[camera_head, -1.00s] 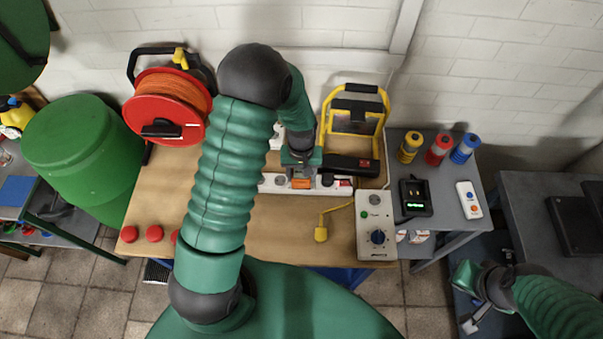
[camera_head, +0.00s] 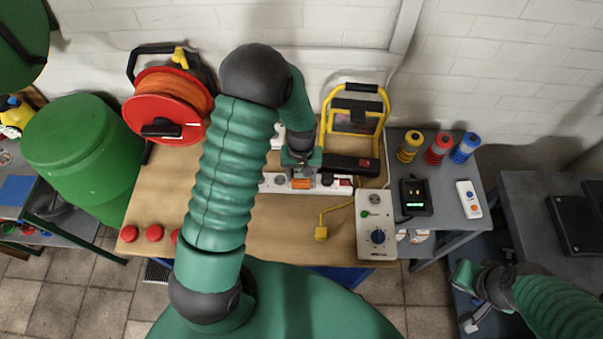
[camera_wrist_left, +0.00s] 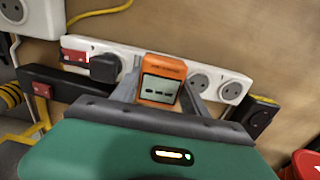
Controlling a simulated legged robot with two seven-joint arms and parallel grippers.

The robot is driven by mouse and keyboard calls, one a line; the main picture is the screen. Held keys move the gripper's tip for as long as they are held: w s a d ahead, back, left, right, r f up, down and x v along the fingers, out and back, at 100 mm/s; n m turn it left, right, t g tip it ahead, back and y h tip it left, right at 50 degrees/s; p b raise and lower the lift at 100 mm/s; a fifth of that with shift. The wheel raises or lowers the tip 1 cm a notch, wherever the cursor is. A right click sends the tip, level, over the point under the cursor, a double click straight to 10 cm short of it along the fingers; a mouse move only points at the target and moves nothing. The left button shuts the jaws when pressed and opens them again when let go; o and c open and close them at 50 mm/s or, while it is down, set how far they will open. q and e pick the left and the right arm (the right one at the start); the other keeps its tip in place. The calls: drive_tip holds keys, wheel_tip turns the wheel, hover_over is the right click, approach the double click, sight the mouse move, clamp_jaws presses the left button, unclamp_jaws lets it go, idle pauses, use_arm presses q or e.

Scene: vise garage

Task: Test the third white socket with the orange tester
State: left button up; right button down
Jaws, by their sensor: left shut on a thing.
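A white socket strip (camera_wrist_left: 133,58) runs along the bench; it also shows in the head view (camera_head: 268,182). My left gripper (camera_wrist_left: 155,95) is shut on the orange tester (camera_wrist_left: 161,72), whose screen shows dashes. The gripper (camera_head: 302,178) reaches down over the strip in the head view, with the tester (camera_head: 301,184) between its fingers. In the wrist view the tester stands over the strip, between a black plug (camera_wrist_left: 104,68) and two bare round sockets. Its underside is hidden, so I cannot tell whether its pins are in a socket. My right gripper (camera_head: 475,300) is off at the lower right.
A yellow-framed work lamp (camera_head: 354,115) stands behind the strip. A red cable reel (camera_head: 168,105) is at the back left. A white control box (camera_head: 376,225) and a yellow cable plug (camera_head: 321,234) lie in front at the right. The bench front left has red caps (camera_head: 154,233).

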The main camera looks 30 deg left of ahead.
use_arm(q)
drive_tip(key=shift+f, duration=0.4)
drive_tip(key=o, duration=1.5)
drive_tip(key=shift+r, duration=0.1)
wheel_tip(320, 180, up, 17)
drive_tip(key=shift+f+b, duration=0.15)
drive_tip(key=shift+b, duration=0.75)
drive_tip(key=s+d+f+m+t, duration=0.1)
drive_tip(key=s+d+m, duration=0.1)
drive_tip(key=s, duration=0.1)
drive_tip(key=s+d+f+m+b, duration=0.1)
drive_tip(key=s+d+f+m, duration=0.1)
drive_tip(key=s+d, duration=0.1)
drive_tip(key=s+d+f+m+t+b, duration=0.1)
drive_tip(key=s+d+f+m, duration=0.1)
drive_tip(key=s+d, duration=0.1)
drive_tip(key=shift+s+d+t, duration=0.1)
drive_tip(key=shift+s+t, duration=0.2)
